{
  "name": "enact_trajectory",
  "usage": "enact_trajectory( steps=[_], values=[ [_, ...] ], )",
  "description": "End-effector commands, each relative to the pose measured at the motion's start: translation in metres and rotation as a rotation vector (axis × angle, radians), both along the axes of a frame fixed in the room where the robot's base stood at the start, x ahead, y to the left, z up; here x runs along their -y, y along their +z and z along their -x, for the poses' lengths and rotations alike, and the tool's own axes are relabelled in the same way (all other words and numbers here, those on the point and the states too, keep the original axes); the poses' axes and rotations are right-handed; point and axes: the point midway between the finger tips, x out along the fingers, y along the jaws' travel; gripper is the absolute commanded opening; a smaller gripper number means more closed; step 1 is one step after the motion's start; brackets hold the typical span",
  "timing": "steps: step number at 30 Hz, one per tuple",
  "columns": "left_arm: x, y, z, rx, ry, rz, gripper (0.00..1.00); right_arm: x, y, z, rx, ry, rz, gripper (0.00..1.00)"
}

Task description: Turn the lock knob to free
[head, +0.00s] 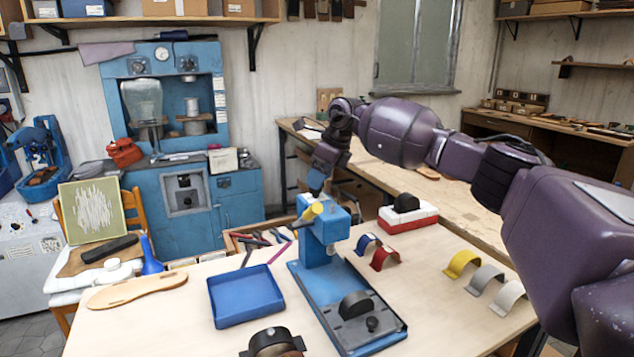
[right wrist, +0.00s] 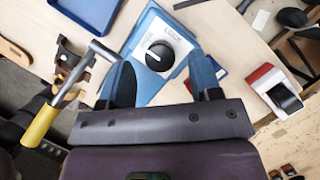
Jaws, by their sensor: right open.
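A blue hand press (head: 326,232) stands on the pale bench, with a yellow-handled lever (head: 311,213) at its top. In the right wrist view, the lock knob (right wrist: 160,56) is a round black knob with a white pointer line, set on a white label on the press's blue top. My right gripper (head: 317,183) is just above the press head. Its open fingers (right wrist: 163,70) lie on either side of the knob in the wrist view, with nothing held. I cannot tell whether they touch it. My left gripper is out of view.
The lever (right wrist: 65,95) sticks out left of my right fingers in the wrist view. A blue tray (head: 245,297) lies left of the press. Red and blue straps (head: 384,257) and a red-white box (head: 408,217) stand to its right. Bare bench lies in front of the straps.

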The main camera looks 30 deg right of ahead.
Motion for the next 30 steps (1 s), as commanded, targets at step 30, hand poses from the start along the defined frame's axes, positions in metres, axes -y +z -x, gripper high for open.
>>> enact_trajectory(
  steps=[30],
  values=[
    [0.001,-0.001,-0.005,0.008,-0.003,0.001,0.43,0.022,0.082,0.025,0.002,0.001,0.000,0.58]
  ],
)
